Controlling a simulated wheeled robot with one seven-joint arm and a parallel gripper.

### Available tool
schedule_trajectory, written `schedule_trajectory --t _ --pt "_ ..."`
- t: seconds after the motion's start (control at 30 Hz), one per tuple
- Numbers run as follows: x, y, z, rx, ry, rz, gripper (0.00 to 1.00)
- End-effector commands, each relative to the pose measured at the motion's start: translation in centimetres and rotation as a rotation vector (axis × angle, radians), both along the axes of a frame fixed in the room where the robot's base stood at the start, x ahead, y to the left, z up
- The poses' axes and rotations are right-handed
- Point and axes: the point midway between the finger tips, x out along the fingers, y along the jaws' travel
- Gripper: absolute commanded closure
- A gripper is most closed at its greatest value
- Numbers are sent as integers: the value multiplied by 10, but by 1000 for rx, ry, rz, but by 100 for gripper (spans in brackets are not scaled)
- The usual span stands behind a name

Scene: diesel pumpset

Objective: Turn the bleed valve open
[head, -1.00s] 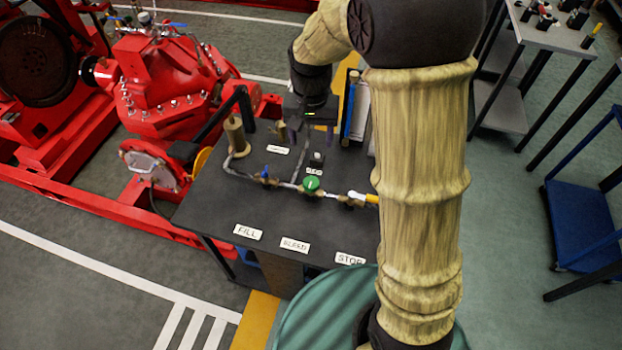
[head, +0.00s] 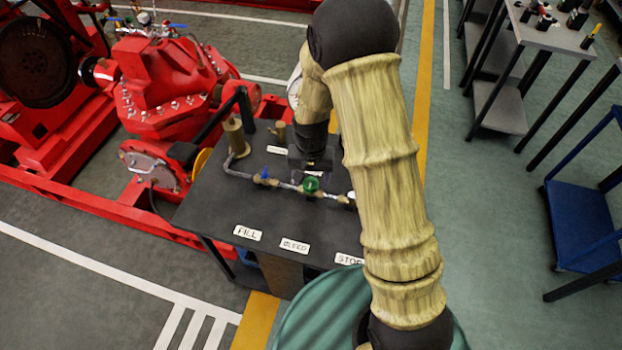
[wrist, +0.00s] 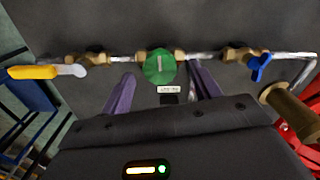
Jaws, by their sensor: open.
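A green round knob (head: 311,185) with a pale line on top sits on the middle of a pipe, roughly in line with the BLEED label (head: 295,245). It also shows in the wrist view (wrist: 160,66). My gripper (head: 310,174) is right behind the knob in the head view and partly covers what lies behind it. In the wrist view its two purple fingers (wrist: 163,76) are apart, one towards each side of the knob, with nothing between them but the bench and a small label. I cannot tell whether the fingertips touch the knob.
The pipe on the dark bench (head: 230,210) also carries a blue-handled valve (head: 264,173) and a yellow-handled lever valve (wrist: 35,72). A brass cylinder (head: 236,138) stands at the bench's left. The red pumpset (head: 160,85) lies behind left.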

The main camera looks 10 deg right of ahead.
Motion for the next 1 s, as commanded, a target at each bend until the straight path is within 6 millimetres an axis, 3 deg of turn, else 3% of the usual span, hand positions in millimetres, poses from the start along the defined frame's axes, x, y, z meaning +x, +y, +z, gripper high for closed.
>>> schedule_trajectory --t 0.17,0.43,0.67,1.0 --pt "0 0 -15 0 1 0 38" --pt "0 0 -16 1 -1 0 38" --pt "0 0 -16 0 -1 0 81" --pt "0 0 -16 0 0 24 83"
